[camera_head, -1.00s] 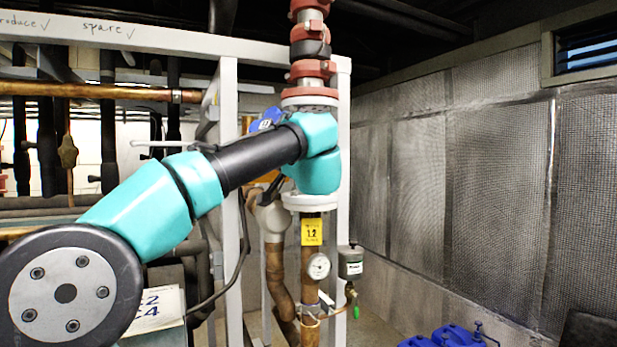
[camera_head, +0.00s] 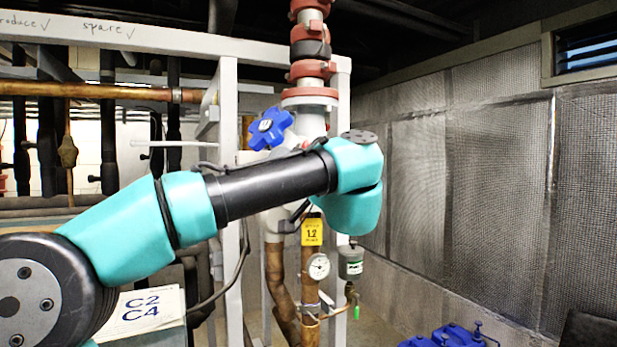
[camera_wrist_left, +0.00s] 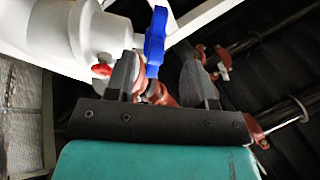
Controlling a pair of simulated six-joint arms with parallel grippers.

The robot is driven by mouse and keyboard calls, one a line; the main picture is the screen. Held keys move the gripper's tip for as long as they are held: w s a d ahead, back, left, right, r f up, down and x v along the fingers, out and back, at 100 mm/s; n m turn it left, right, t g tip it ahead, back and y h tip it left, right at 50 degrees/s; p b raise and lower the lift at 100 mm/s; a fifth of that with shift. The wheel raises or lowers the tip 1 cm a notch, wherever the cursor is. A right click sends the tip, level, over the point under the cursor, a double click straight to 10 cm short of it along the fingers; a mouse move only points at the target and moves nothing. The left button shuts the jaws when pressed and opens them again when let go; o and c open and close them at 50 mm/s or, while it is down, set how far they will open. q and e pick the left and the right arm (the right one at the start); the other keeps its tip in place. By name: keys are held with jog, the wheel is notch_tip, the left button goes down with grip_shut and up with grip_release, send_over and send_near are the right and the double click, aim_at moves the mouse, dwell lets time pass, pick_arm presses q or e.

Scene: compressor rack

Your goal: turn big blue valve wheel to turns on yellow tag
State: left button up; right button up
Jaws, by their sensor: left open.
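The big blue valve wheel (camera_head: 270,128) sits on the white valve body, left of the vertical pipe. It is fully in sight in the head view. In the left wrist view the wheel (camera_wrist_left: 155,42) shows nearly edge-on, between the finger lines and closer to the left-hand finger. My left gripper (camera_wrist_left: 162,75) is open, its two dark fingers apart; I cannot tell if either touches the wheel. In the head view my left arm crosses in front of the valve body and hides most of the gripper. The yellow tag (camera_head: 312,230) below reads 1.2.
A round gauge (camera_head: 318,266) and a small green-grey canister (camera_head: 351,262) hang under the tag. A white frame post (camera_head: 230,190) stands left of the valve. Blue parts (camera_head: 450,336) sit low at the right. A mesh-covered wall (camera_head: 470,190) closes the right side.

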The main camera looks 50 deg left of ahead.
pick_arm(q)
jog(key=v, duration=0.7)
dwell(0.3)
